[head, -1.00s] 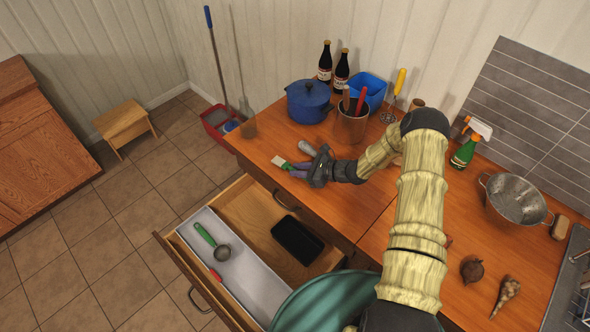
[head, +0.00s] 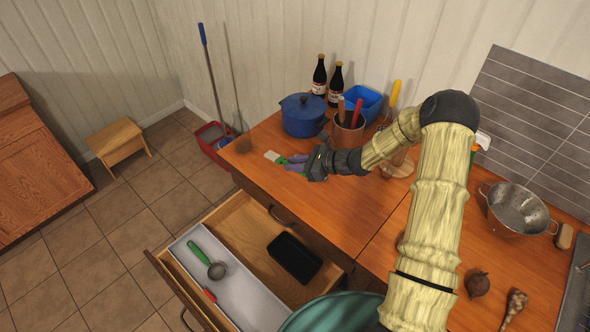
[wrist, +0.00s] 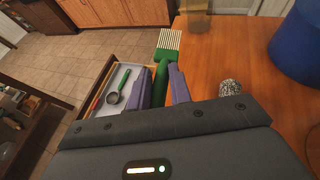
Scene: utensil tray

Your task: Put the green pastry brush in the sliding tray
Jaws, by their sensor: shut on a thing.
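The green pastry brush (wrist: 162,75) is between my gripper's purple fingers (wrist: 160,88) in the wrist view, its pale bristles pointing away from me. In the head view the brush (head: 275,157) and my gripper (head: 298,163) are over the left part of the wooden counter. My gripper is shut on the brush's green handle. The sliding tray (head: 240,298) is a long pale grey tray in the left side of the open drawer, below and in front of the counter. It holds a green-handled scoop (head: 208,259) and a red-handled utensil (head: 210,295).
A black box (head: 294,258) lies in the drawer (head: 242,232), right of the tray. A blue pot (head: 303,115), utensil crock (head: 346,133) and bottles stand behind my gripper. A grey-white textured object (wrist: 230,87) lies right of the brush in the wrist view.

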